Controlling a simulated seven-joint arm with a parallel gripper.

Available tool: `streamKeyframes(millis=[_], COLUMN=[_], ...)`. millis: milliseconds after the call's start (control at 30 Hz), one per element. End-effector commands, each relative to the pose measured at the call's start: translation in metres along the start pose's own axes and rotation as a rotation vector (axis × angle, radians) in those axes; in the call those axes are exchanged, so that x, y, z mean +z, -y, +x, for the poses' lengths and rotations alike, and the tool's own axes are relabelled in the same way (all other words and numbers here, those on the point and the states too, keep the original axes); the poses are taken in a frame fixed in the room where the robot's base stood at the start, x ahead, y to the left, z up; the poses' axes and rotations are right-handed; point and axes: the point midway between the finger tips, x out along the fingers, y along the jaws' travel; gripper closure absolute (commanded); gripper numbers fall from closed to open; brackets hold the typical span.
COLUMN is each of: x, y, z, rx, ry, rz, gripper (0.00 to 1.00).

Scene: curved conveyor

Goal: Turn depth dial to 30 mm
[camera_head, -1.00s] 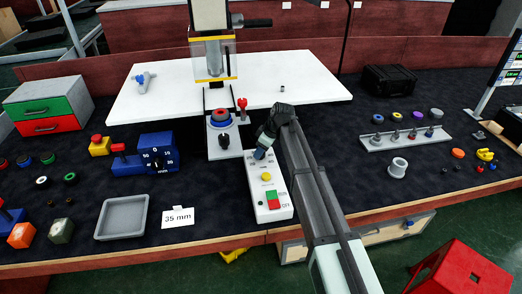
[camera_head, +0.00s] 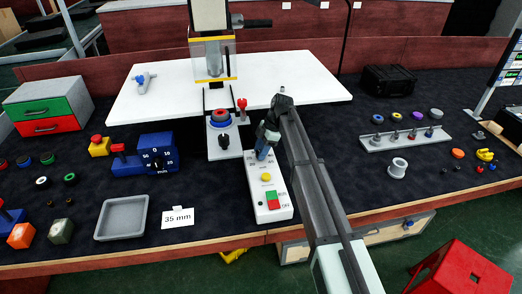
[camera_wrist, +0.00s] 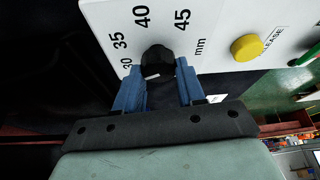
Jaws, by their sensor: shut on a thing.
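The depth dial is a black knob (camera_wrist: 158,60) on a white control box (camera_head: 270,208). In the wrist view the scale around it reads 30, 35, 40 and 45 mm. My gripper (camera_wrist: 160,80) has its blue fingers on either side of the knob and is shut on it. A small white mark shows on the knob's near side, between the fingers; I cannot tell clearly which number the dial points at. In the head view my gripper (camera_head: 261,153) covers the dial at the box's far end.
The box has a yellow button (camera_head: 266,177) and green and red buttons. A card (camera_head: 178,217) reading "35 mm" stands left of it, beside a grey tray (camera_head: 122,218). A blue dial device (camera_head: 157,153) stands farther left. A press stands behind.

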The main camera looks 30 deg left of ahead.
Motion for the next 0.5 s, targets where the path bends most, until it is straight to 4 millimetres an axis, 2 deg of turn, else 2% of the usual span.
streamKeyframes(millis=[500], x=[0.0003], y=[-0.0002], z=[-0.0001], rx=[-0.016], ry=[0.002], rz=[-0.041], gripper=[0.91])
